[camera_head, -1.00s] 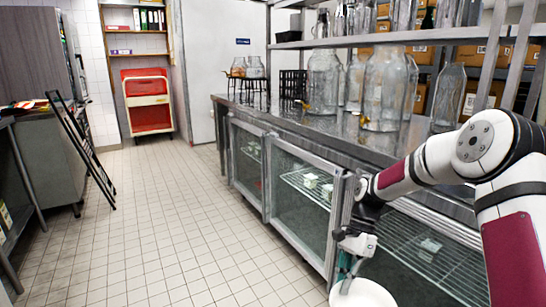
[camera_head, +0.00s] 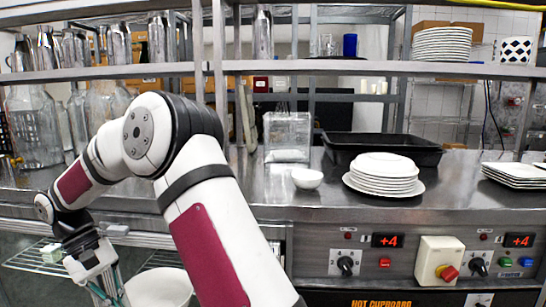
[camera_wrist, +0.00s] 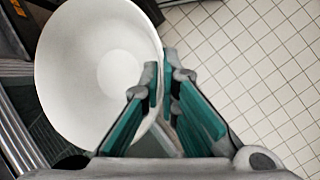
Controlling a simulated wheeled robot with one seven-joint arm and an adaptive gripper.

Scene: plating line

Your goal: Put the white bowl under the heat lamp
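A large white bowl (camera_head: 158,288) hangs low at the left in the head view, in front of the counter and below its top. It fills the upper left of the wrist view (camera_wrist: 95,75), empty inside. My gripper (camera_head: 110,296) is shut on the bowl's rim; its teal fingers (camera_wrist: 162,88) pinch the near wall from both sides. A second, smaller white bowl (camera_head: 307,179) stands upright on the steel counter, apart from my gripper. I cannot make out a heat lamp in these views.
The steel counter (camera_head: 330,198) holds stacked white plates (camera_head: 384,175), a black tray (camera_head: 382,148), a clear container (camera_head: 287,136) and square plates (camera_head: 516,174). A shelf (camera_head: 330,67) runs above it. Glass jars (camera_head: 35,127) stand at left. Tiled floor (camera_wrist: 262,65) is clear.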

